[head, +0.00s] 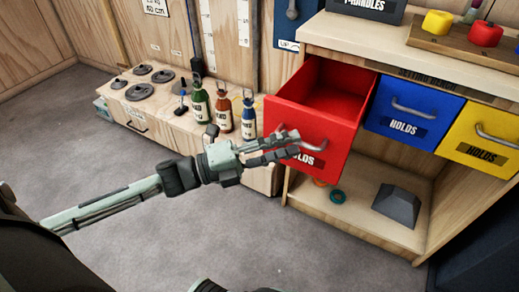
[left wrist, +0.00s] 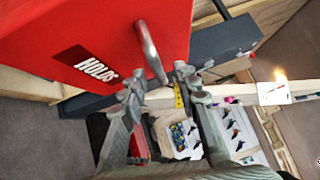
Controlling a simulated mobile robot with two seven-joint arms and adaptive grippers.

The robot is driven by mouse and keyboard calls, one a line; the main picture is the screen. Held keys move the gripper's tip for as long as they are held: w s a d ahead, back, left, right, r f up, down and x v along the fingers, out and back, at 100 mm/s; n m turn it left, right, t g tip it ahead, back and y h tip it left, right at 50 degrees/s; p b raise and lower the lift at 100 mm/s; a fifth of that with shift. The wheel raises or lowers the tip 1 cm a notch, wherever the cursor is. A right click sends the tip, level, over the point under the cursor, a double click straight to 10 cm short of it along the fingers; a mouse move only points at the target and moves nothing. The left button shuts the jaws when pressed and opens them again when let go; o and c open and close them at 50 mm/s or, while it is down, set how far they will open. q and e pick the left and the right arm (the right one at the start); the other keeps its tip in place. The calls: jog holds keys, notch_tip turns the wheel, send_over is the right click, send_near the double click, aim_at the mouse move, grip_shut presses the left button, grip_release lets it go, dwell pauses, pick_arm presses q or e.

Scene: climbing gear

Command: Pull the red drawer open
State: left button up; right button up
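The red drawer (head: 334,110) is pulled well out of the wooden bench, and its inside looks empty. Its front carries a grey bar handle (head: 314,147) and a black HOLDS label, partly covered by my gripper in the head view. My left gripper (head: 298,144) is at the drawer front by the handle. In the left wrist view the red front (left wrist: 95,40) fills the upper left. The handle (left wrist: 150,48) reaches down toward the gap between my two spread fingers (left wrist: 158,88). They look open, with no clear grip on the bar. My right gripper is not seen.
A blue drawer (head: 413,111) and a yellow drawer (head: 483,138) sit shut to the right. A grey block (head: 397,205) stands on the shelf below. Several bottles, including a green one (head: 199,105), stand on a low wooden box at left. The floor (head: 200,235) in front is clear.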

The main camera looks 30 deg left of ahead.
pick_arm(q)
jog(key=v, duration=1)
jog(key=shift+s+a, duration=0.2)
jog(key=shift+a, duration=0.05)
jog(key=w+a+f+n+t+y, duration=0.1)
jog(key=w+a+f+n+y, duration=0.25)
jog(key=f+n+y, duration=0.4)
jog(key=w+a+f+n+y, duration=0.2)
jog(key=a+f+n+y, duration=0.35)
jog(key=n, duration=0.35)
jog(key=s+d+f+n+g+y+p, duration=0.1)
jog(key=s+d+f+n+g+y, duration=0.1)
jog(key=s+d+f+n+g, duration=0.4)
jog(key=s+f+n+g, duration=0.5)
jog(key=s+f, duration=0.3)
jog(key=f, duration=0.1)
jog(key=shift+y, duration=0.3)
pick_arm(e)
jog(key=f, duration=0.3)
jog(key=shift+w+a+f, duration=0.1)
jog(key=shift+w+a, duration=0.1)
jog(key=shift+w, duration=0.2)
pick_arm(q)
jog(key=shift+f, duration=0.15)
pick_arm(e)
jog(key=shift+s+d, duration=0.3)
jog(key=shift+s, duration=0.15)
